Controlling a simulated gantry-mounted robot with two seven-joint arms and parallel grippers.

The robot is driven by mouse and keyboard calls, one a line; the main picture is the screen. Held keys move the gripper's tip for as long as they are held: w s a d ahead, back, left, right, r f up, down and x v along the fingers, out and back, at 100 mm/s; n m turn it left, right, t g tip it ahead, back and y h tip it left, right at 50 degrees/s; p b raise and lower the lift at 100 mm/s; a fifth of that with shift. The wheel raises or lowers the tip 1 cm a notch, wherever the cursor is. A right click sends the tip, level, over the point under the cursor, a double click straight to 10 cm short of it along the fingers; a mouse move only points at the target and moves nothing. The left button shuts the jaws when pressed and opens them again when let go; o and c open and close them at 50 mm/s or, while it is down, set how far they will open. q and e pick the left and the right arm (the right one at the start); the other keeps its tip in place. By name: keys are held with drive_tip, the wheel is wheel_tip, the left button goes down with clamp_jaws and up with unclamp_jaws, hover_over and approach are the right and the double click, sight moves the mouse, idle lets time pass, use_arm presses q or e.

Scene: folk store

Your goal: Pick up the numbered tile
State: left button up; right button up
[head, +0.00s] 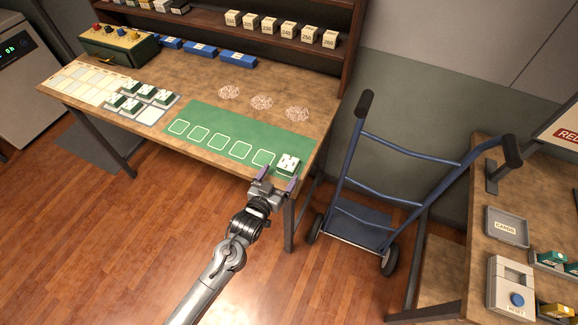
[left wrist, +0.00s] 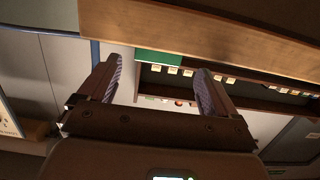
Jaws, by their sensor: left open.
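A white numbered tile (head: 288,164) with a green base sits at the right end of the green mat (head: 215,125), near the table's front edge; its marking is too small to read. My left gripper (head: 278,178) is open and empty, just in front of that tile, with its fingers pointing toward it. In the left wrist view its two fingers (left wrist: 160,70) stand wide apart, with a green patch beyond them; I cannot tell whether this is tile or mat. Several more tiles (head: 160,95) stand in a tray at the left. My right gripper is not in view.
The wooden table (head: 190,75) has a shelf of numbered boxes (head: 267,25) behind it. Several empty outlined squares lie left of the tile on the mat. A blue hand truck (head: 365,215) stands to the right, before another table (head: 490,255) with trays. The floor in front is clear.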

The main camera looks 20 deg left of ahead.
sight(286, 167)
use_arm(q)
drive_tip(key=shift+w+d+f+b, duration=0.15)
drive_tip(key=shift+w, duration=1)
drive_tip(key=shift+w+d+f+b, duration=0.15)
drive_tip(key=shift+w+b, duration=0.05)
drive_tip(key=shift+w, duration=0.9)
drive_tip(key=shift+w+d+f+b, duration=0.15)
drive_tip(key=shift+w, duration=1)
drive_tip(key=c, duration=1.2)
